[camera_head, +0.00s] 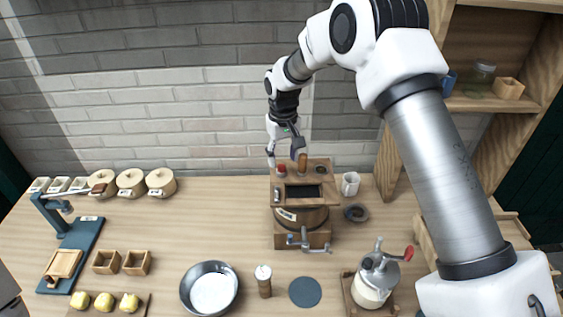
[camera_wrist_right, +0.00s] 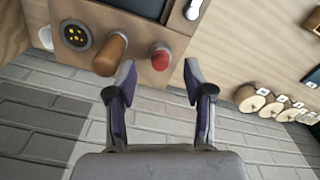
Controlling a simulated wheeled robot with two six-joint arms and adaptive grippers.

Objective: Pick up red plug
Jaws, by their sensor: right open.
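The red plug (camera_head: 281,170) is a small red knob at the back left of the wooden churn's top board (camera_head: 318,165). It also shows in the right wrist view (camera_wrist_right: 160,57), set in the board. My right gripper (camera_head: 285,158) is over the back of the churn, close to the plug. In the right wrist view its open fingers (camera_wrist_right: 159,75) point toward the plug, which lies just past the tips and between them. Nothing is between the fingers. A wooden handle (camera_wrist_right: 111,56) stands beside the plug, near one fingertip. My left gripper is not in view.
A dark round fitting (camera_wrist_right: 76,35) sits on the board beyond the handle. A white mug (camera_head: 350,184) stands right of the churn, and lidded round pots (camera_head: 131,182) stand to the left. The brick wall (camera_head: 180,125) is close behind. The table between pots and churn is clear.

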